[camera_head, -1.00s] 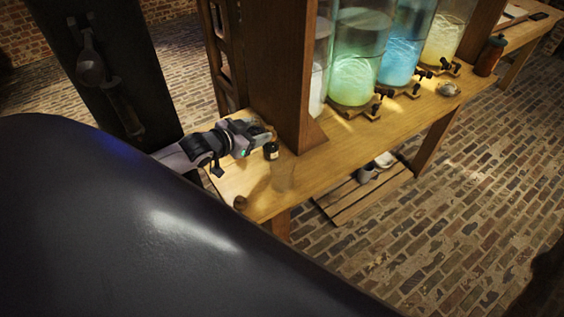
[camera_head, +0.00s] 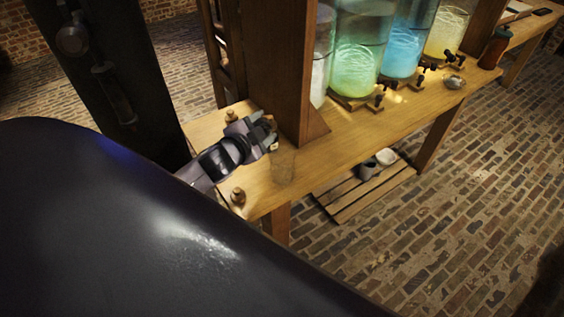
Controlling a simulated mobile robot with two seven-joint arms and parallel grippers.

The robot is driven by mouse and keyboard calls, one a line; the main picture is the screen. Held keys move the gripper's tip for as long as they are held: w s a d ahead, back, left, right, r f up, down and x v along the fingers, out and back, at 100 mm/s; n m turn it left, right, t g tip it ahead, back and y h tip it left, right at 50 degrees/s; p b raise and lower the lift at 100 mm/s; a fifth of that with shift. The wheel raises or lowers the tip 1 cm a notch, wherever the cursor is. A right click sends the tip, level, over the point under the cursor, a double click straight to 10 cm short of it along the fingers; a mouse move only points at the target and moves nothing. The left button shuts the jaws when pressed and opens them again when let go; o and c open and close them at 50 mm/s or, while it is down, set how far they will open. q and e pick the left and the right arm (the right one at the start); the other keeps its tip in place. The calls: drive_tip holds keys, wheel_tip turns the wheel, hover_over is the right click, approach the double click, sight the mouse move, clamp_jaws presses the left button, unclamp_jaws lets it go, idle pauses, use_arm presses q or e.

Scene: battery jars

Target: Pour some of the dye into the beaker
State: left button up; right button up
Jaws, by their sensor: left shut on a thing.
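My left gripper (camera_head: 268,134) reaches in from the left over the near end of the wooden table. It is shut on the small dye bottle (camera_head: 274,147), which is mostly hidden by the fingers; only a small pale patch of it shows. The clear glass beaker (camera_head: 283,168) stands on the table just in front of and below the gripper, faint against the wood. I cannot tell how far the bottle is tilted or whether any dye is flowing. My right gripper is out of view.
Small brown objects stand on the table (camera_head: 350,150) near its left end, one in front (camera_head: 238,196) and one behind (camera_head: 231,116). A wooden upright (camera_head: 278,70) rises close beside the gripper. Large jars of green (camera_head: 357,72), blue (camera_head: 401,62) and yellow liquid stand further right.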

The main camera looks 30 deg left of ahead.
use_arm(q)
drive_tip(key=shift+a+f+m+y+b, duration=0.15)
drive_tip(key=shift+f+m+y+b, duration=0.15)
drive_tip(key=shift+f+m+b, duration=0.45)
drive_tip(key=shift+r+t+b, duration=0.3)
drive_tip(key=shift+r+b, duration=0.1)
drive_tip(key=shift+r, duration=0.1)
drive_tip(key=shift+a+r+m+y+b, duration=0.1)
drive_tip(key=shift+r+m+y+b, duration=0.2)
drive_tip(key=shift+m+b, duration=0.2)
drive_tip(key=shift+f+b, duration=0.4)
drive_tip(key=shift+b, duration=0.4)
drive_tip(key=shift+m+t+y+b, duration=0.3)
drive_tip(key=shift+m+t+b, duration=0.1)
drive_tip(key=shift+m+b, duration=0.25)
drive_tip(key=shift+r, duration=0.25)
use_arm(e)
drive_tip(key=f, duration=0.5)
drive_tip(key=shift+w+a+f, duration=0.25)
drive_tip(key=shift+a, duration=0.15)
use_arm(q)
drive_tip(key=shift+d+r+m+t+y, duration=0.3)
drive_tip(key=shift+d+r+m+y, duration=0.1)
drive_tip(key=shift+m, duration=0.4)
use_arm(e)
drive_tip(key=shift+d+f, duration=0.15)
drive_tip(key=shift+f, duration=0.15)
